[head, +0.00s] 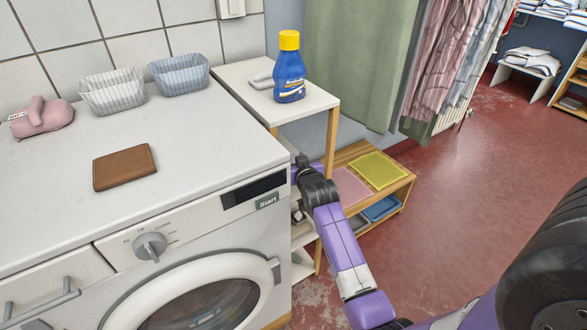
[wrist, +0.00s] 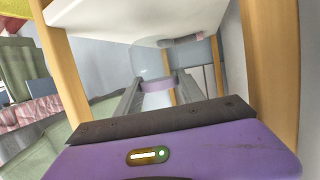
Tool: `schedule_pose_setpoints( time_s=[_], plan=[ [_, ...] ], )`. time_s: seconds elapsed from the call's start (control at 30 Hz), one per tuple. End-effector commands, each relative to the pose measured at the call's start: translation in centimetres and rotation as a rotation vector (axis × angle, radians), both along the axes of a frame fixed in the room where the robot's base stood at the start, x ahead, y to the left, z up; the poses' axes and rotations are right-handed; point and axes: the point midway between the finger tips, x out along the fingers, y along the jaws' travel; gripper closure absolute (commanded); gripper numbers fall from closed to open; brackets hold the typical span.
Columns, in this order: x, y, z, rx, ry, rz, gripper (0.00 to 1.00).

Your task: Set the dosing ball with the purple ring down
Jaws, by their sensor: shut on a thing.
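The dosing ball (wrist: 150,64) shows in the wrist view as a see-through body with a purple ring (wrist: 158,85). It sits between the two grey fingers of my gripper (wrist: 159,94), which is shut on it. Close to it is a white shelf board (wrist: 110,18); I see no clear contact between ball and board. In the head view my wrist reaches in beside the washing machine, under the white top of a small shelf unit (head: 232,75). The fingers and the ball are hidden there.
A second pale lilac band (wrist: 182,40) shows by the board, its object unclear. Wooden posts (wrist: 62,60) flank the opening. A blue bottle (head: 289,72) stands on the unit's top. The washing machine (head: 215,130) is at left, a low bench with a yellow cloth (head: 380,170) at right.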

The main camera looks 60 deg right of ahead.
Motion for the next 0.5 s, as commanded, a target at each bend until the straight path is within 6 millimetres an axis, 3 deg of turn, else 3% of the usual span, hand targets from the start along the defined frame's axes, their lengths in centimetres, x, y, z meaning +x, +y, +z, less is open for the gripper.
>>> schedule_pose_setpoints(
  time_s=[0.3,0.5],
  plan=[
    [0.1,0.0,-3.3,0.000,0.002,0.002,0.95],
    [0.1,0.0,-3.5,-0.001,0.000,0.001,0.95]
  ],
)
